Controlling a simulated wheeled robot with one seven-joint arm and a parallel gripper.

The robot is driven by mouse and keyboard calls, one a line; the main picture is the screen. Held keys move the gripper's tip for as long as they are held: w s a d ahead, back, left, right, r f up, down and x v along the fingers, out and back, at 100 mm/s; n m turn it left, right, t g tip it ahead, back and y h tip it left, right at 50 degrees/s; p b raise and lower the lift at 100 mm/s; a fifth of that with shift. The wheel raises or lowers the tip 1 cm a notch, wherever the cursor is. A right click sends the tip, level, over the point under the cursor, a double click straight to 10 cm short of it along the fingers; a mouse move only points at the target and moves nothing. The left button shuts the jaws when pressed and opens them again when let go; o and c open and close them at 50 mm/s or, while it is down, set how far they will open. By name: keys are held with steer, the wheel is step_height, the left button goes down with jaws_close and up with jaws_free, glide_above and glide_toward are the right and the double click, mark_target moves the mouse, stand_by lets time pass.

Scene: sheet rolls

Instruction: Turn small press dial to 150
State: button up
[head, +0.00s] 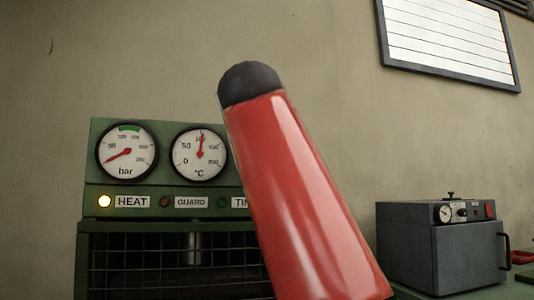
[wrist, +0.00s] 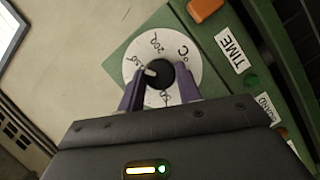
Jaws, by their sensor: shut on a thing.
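The dial's black knob (wrist: 158,76) sits at the centre of a white °C scale (wrist: 172,38) on a green panel in the wrist view. My gripper (wrist: 161,76) is shut on this knob, one purple finger on each side. The knob's pale pointer mark aims up-left, towards a number that looks like 150; the small figures are hard to read exactly. The fingers cover the lower sides of the scale. In the head view the knob and gripper are hidden or out of frame. The °C gauge (head: 199,152) there has its red needle pointing nearly straight up.
My red arm link blocks the middle of the head view. The green press panel (head: 160,188) carries a bar gauge (head: 127,150) and a lit HEAT lamp (head: 104,201). A grey box with a small dial (head: 440,245) stands at right. An orange button (wrist: 205,9) is near the scale.

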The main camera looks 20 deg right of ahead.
steer(key=shift+f, duration=0.15)
steer(key=o, duration=1)
steer(key=shift+s, duration=0.1)
steer(key=v, duration=0.7)
steer(key=shift+s, duration=0.3)
steer(key=shift+a, duration=0.15)
